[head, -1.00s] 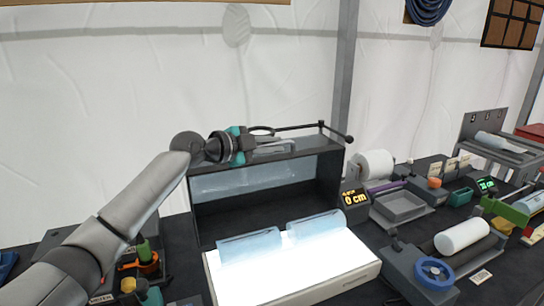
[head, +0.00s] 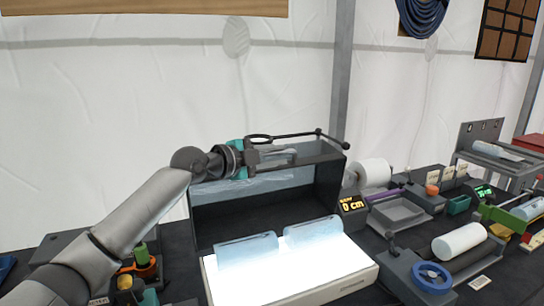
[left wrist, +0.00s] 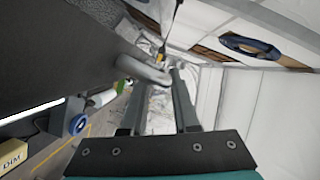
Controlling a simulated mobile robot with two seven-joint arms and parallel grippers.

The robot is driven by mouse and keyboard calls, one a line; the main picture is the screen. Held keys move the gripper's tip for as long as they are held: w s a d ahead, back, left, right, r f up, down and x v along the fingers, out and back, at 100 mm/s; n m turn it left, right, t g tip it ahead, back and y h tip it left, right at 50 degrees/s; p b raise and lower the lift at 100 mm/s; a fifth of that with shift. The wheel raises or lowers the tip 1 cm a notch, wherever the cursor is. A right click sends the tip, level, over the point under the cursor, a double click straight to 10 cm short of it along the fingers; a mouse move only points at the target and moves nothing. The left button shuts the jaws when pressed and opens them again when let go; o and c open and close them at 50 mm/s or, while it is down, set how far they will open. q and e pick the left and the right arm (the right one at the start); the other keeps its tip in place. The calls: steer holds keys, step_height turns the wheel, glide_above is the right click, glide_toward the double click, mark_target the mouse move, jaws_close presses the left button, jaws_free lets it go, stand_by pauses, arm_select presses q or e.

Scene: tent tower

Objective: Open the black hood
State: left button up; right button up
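The black hood (head: 320,195) is a dark box over the bright light table in the head view. Its top has a see-through panel, and its front stands open over a dark inside. My left gripper (head: 282,156) is at the top front edge of the hood, beside its grey bar handle. In the left wrist view, the two fingers (left wrist: 160,85) stand apart with a gap between them. The grey handle (left wrist: 145,68) crosses at their tips, and the dark hood surface (left wrist: 60,50) fills the upper left. Firm contact is not clear. My right gripper is not in view.
The light table (head: 290,275) has two pale translucent rolls (head: 247,248) on it. A blue-wheeled device (head: 430,276) and a white roll (head: 460,241) crowd the right side. An orange-ringed holder (head: 145,266) is at left.

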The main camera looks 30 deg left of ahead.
arm_select(q)
steer(key=b+v, duration=0.3)
steer(key=v, duration=1.2)
stand_by(0.4)
steer(key=shift+s+r, duration=0.1)
stand_by(0.4)
